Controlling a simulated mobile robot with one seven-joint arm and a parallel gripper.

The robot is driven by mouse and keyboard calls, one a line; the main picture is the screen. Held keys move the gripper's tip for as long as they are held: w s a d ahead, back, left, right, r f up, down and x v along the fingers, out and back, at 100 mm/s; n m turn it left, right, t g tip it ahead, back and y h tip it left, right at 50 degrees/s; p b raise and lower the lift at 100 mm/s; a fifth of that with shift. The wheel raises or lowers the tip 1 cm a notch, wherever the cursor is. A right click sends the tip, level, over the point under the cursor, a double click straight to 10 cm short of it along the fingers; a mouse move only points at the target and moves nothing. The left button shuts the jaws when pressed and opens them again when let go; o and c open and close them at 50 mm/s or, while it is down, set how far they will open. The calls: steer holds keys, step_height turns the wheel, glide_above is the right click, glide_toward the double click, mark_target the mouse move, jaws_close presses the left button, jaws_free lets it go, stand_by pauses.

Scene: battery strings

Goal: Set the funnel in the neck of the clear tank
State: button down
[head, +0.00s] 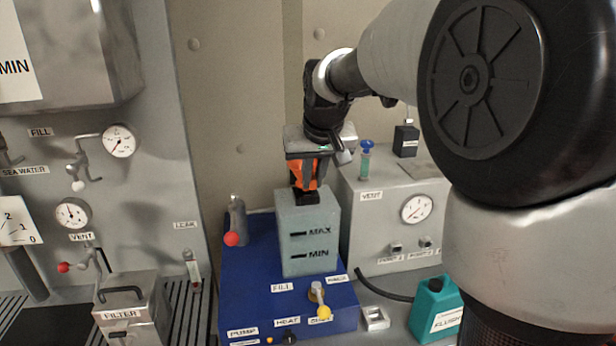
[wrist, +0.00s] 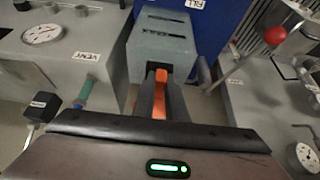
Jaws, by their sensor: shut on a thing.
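The clear tank (head: 308,258) is a grey-green, see-through box with MAX and MIN marks, standing upright on a blue unit. It also shows in the wrist view (wrist: 165,48). My gripper (head: 305,184) points down over the tank's top, shut on the orange funnel (head: 310,172). In the wrist view the orange funnel (wrist: 160,103) shows as a strip between my gripper's dark fingers (wrist: 161,78). The dark neck (head: 306,198) is right below the fingertips. The fingers hide the funnel's lower end, so I cannot tell whether it is inside the neck.
The blue unit (head: 240,285) carries a red-knobbed lever (head: 234,228) left of the tank and a yellow-knobbed valve (head: 321,300) in front. A grey cabinet (head: 385,235) with a gauge stands close on the right. A teal FLUSH jug (head: 434,305) is at the lower right.

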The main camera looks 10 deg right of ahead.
steer(key=shift+f+b, duration=0.7)
steer(key=shift+f, duration=0.3)
steer(key=c, duration=1.7)
jaws_free()
steer(key=v, duration=1.7)
steer(key=s+f, duration=0.5)
steer(key=s, duration=0.2)
steer(key=s+f+p, duration=0.1)
steer(key=s+f, duration=0.4)
steer(key=s, duration=0.2)
steer(key=s+f, duration=0.6)
steer(key=s, duration=0.1)
steer(key=shift+s, duration=0.1)
